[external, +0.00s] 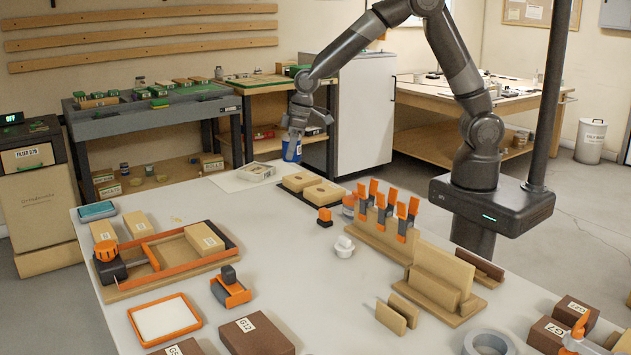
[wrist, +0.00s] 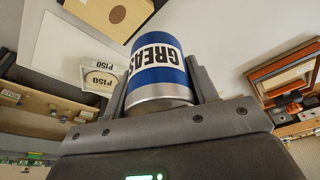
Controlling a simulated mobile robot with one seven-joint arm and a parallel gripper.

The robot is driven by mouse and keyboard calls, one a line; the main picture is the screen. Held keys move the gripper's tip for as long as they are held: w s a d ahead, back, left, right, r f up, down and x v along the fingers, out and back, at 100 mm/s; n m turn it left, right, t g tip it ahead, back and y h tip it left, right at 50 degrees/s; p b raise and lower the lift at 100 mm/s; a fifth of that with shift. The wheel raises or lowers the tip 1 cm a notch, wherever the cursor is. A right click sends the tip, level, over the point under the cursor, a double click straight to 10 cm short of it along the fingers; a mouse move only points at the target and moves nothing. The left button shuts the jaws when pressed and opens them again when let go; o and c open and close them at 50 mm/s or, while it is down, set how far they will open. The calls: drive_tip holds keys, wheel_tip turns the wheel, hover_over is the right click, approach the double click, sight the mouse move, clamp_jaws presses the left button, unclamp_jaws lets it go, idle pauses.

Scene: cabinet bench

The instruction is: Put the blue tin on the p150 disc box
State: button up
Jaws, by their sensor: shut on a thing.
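The blue tin (external: 291,150) has white bands and the word GREASE; it fills the middle of the wrist view (wrist: 160,65). My gripper (external: 294,132) is shut on it, with one finger on each side in the wrist view (wrist: 158,80). The tin appears held above the far end of the bench. The p150 disc box (external: 256,171) is a low pale box on the bench, left of and below the tin in the external view. In the wrist view the box (wrist: 99,77) shows P150 labels, left of the tin and apart from it.
A white sheet (external: 222,181) lies left of the box. A dark board with tan blocks (external: 312,188) is to its right. Orange-tipped clamps (external: 380,203) stand in a rack nearer the arm. The bench middle is mostly clear.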

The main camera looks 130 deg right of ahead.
drive_tip(key=s+d+r+m+h, duration=0.1)
drive_tip(key=s+d+m, duration=0.3)
drive_tip(key=d, duration=0.7)
drive_tip(key=s+d+r+m, duration=0.1)
drive_tip(key=s+d, duration=0.4)
drive_tip(key=d, duration=0.7)
hover_over(252, 169)
drive_tip(key=shift+g, duration=0.4)
drive_tip(key=f, duration=0.6)
drive_tip(key=shift+s+a+f, duration=0.25)
drive_tip(key=shift+s, duration=0.15)
drive_tip(key=shift+f, duration=2.05)
drive_tip(key=o, duration=1.1)
drive_tip(key=shift+f, duration=0.15)
